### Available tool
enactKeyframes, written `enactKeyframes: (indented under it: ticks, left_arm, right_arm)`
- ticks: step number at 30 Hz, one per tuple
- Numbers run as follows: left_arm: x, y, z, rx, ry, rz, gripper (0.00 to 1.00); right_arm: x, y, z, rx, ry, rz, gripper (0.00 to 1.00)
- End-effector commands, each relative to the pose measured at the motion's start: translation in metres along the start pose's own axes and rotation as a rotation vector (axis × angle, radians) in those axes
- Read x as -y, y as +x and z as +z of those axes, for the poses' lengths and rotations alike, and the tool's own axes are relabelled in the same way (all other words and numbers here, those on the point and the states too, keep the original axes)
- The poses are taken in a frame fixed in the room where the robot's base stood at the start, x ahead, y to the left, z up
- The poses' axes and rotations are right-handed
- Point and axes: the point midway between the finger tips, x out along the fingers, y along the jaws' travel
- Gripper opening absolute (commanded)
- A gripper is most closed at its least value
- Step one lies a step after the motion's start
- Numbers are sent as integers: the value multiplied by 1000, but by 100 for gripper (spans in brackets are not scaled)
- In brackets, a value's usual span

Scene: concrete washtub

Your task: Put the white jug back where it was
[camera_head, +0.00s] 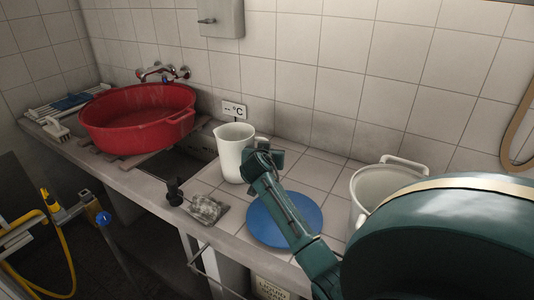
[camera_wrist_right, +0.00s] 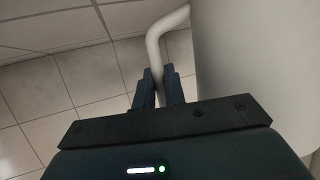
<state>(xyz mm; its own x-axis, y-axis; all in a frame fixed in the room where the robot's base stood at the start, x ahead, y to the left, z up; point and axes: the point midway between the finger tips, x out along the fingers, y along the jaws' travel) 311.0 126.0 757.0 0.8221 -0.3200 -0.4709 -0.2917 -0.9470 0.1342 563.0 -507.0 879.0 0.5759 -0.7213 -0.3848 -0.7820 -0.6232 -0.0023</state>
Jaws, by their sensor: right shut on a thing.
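The white jug (camera_head: 233,152) stands upright over the tiled worktop, just right of the sink opening. Its spout points left and its handle points right. I cannot tell whether its base touches the tiles. My right gripper (camera_head: 266,156) is at the jug's right side, at the handle. In the right wrist view my right gripper (camera_wrist_right: 160,88) is shut on the jug's handle (camera_wrist_right: 154,48), with one finger on each side. The jug's pale body (camera_wrist_right: 255,70) fills the right of that view. My left gripper is not in view.
A red tub (camera_head: 138,122) sits at the left below the wall tap (camera_head: 163,73). Bare tiles lie behind the disc.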

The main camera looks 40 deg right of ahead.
Motion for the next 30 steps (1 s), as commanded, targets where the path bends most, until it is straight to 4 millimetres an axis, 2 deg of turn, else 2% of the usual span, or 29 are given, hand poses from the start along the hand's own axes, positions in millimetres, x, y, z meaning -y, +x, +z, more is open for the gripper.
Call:
enactKeyframes:
  ticks: [3,4,12,22,26,30]
  left_arm:
    - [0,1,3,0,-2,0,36]
    - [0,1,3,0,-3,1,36]
    - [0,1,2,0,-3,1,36]
    - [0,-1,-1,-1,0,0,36]
    - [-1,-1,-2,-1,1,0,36]
    - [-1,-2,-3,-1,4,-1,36]
  right_arm:
    - [0,1,3,-1,1,0,0]
    - [0,1,3,0,1,0,13]
    - [0,1,2,0,0,0,34]
    - [1,-4,-1,0,0,-1,34]
    - [1,-22,0,0,3,-3,34]
    - [1,-52,0,1,3,-3,34]
